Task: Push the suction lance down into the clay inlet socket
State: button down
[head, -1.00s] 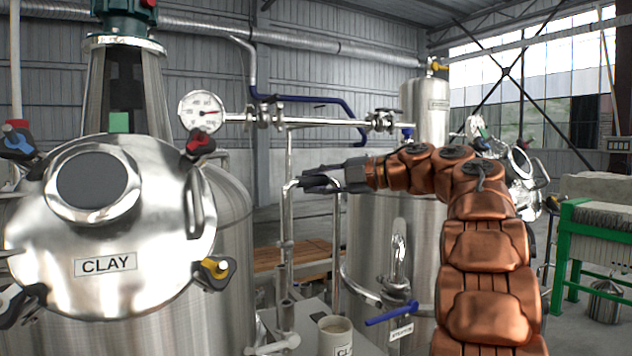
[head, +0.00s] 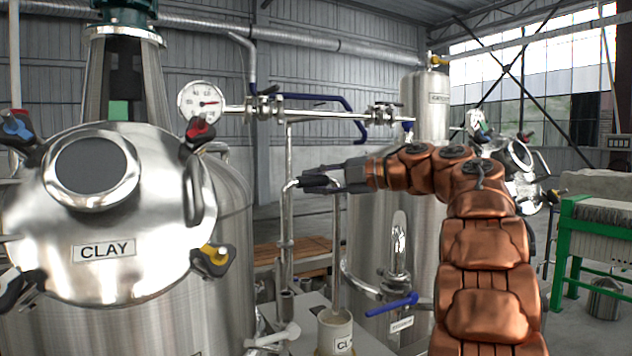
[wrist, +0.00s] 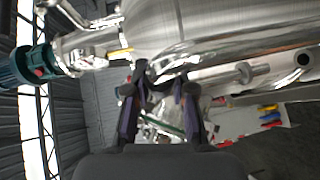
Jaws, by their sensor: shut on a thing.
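My gripper (head: 325,180) is shut on the suction lance, a bent metal pipe, near its top in the head view. The lance (head: 336,250) has an upright leg below the fingers, whose lower part runs down to a cream pot (head: 327,343) with a label starting "CL". A second leg drops from the bend on the left. A short upright metal stub, apparently the clay inlet socket (head: 286,305), stands under that left leg. I cannot tell how far the leg sits in it. In the wrist view the fingers (wrist: 160,88) point ahead; the lance is hard to make out.
The steel CLAY tank (head: 220,240) with its round lid (head: 110,250) stands at the left. A gauge (head: 200,102) and horizontal pipe cross above the gripper. Another steel tank (head: 370,235) with a blue valve handle (head: 392,305) stands close behind. A green-framed unit (head: 572,235) is at the right.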

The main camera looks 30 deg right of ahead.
notch_tip(320, 180, down, 10)
jog(key=b, duration=0.8)
jog(key=shift+f, duration=0.25)
dwell(3.8)
jog(key=c, duration=0.9)
grip_release()
jog(key=v, duration=1.2)
